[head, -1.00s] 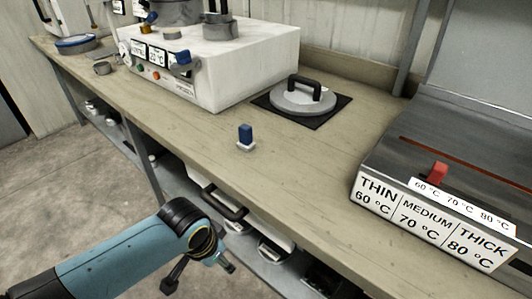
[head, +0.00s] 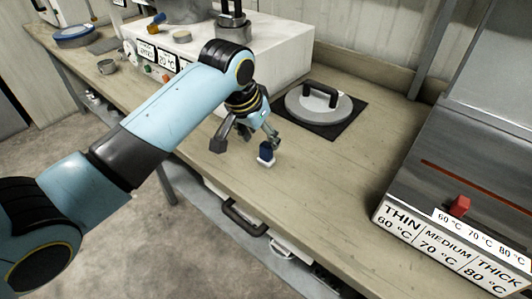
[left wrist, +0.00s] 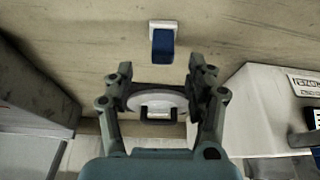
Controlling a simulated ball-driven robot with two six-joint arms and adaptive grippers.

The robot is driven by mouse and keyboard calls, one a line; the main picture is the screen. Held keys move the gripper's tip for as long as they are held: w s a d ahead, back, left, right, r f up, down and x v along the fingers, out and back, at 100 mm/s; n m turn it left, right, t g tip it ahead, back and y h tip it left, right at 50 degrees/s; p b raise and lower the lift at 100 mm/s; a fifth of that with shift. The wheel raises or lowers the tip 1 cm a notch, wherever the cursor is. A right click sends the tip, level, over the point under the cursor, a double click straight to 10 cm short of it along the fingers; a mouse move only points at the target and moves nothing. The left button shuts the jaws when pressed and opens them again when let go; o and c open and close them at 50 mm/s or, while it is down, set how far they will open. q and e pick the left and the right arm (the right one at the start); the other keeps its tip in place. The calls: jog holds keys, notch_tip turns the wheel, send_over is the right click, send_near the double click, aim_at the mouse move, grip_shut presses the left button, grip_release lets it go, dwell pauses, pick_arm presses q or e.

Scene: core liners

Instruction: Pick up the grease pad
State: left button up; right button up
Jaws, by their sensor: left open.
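The grease pad, a small block with a blue top and white base (head: 266,155), stands on the bench near its front edge in the head view. It also shows in the left wrist view (left wrist: 163,42), beyond the fingertips. My left gripper (head: 244,142) is open, with its fingers just left of and above the pad in the head view. In the left wrist view the open fingers (left wrist: 161,78) have nothing between them, and the pad lies apart from them. My right gripper is not in view.
A round grey lid with a black handle (head: 318,103) sits on a dark mat behind the pad. A white machine (head: 285,58) stands behind my left arm. A heater with temperature labels (head: 450,190) is at the right. The bench (head: 320,180) between is clear.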

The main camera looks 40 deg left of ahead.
aim_at(265, 146)
pick_arm(q)
jog(key=shift+x, duration=0.85)
jog(key=x, duration=0.4)
jog(key=shift+w+a+f, duration=0.1)
jog(key=shift+a+f, duration=0.1)
jog(key=shift+f, duration=0.1)
jog(key=shift+w+f, duration=0.15)
jog(key=shift+f, duration=0.15)
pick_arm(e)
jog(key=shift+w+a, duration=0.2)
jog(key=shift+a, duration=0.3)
pick_arm(q)
jog(key=shift+c, duration=0.3)
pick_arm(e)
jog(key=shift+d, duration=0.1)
pick_arm(q)
jog(key=c, duration=1)
jog(key=shift+o, duration=0.2)
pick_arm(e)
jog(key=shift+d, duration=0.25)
